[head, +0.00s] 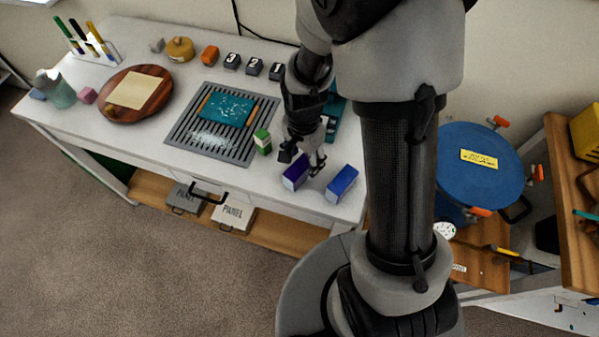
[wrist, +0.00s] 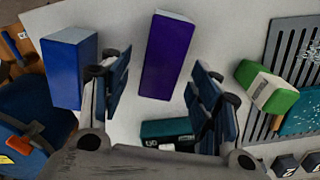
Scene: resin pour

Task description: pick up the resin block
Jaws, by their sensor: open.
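No label marks which piece is the resin block; several small blocks stand on the white bench. A purple block (head: 295,172) stands near the front edge, just below my gripper (head: 302,160). In the wrist view the purple block (wrist: 168,55) lies between and beyond the two open fingers of my gripper (wrist: 160,72). I see no clear contact, and the gap to it is hard to judge. A blue block (head: 342,183) stands to its right; it also shows in the wrist view (wrist: 68,65).
A teal slab (head: 228,107) lies on the slotted grate (head: 181,137). A dark teal device (wrist: 170,128) stands behind my gripper. Numbered dark blocks (head: 254,67) line the back. A blue drum (head: 480,185) stands right of the bench. The bench's front left (head: 140,140) is clear.

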